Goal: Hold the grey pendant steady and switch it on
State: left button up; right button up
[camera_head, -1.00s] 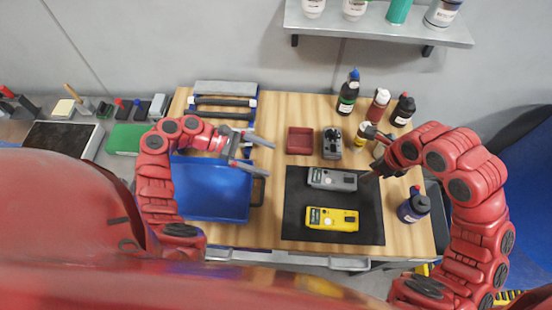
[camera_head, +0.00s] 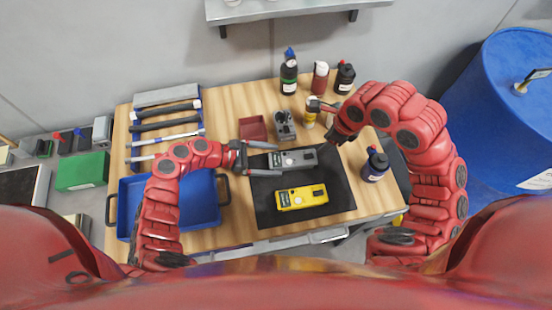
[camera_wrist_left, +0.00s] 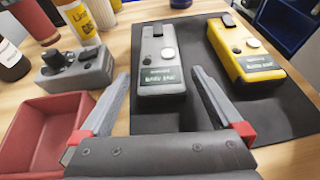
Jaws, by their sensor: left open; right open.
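The grey pendant (camera_head: 293,159) lies on the black mat (camera_head: 341,197), above the yellow pendant (camera_head: 301,197) in the head view. In the left wrist view the grey pendant (camera_wrist_left: 160,60) lies ahead, its label end nearest, with a round button and a dark switch on top. My left gripper (camera_head: 276,159) is open at the grey pendant's left end; its fingers (camera_wrist_left: 162,110) spread to either side of that end, and I cannot tell whether they touch it. My right gripper (camera_head: 327,119) is open and empty, above and right of the grey pendant, near the bottles.
A red tray (camera_head: 253,128) and a grey control box (camera_head: 285,124) stand behind the mat. Several bottles stand at the back right, and a dark bottle (camera_head: 375,165) stands right of the mat. A blue bin (camera_head: 205,201) is at the left, below hand tools.

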pick_arm(q)
jog(key=shift+x, duration=0.85)
jog(key=shift+c, duration=0.3)
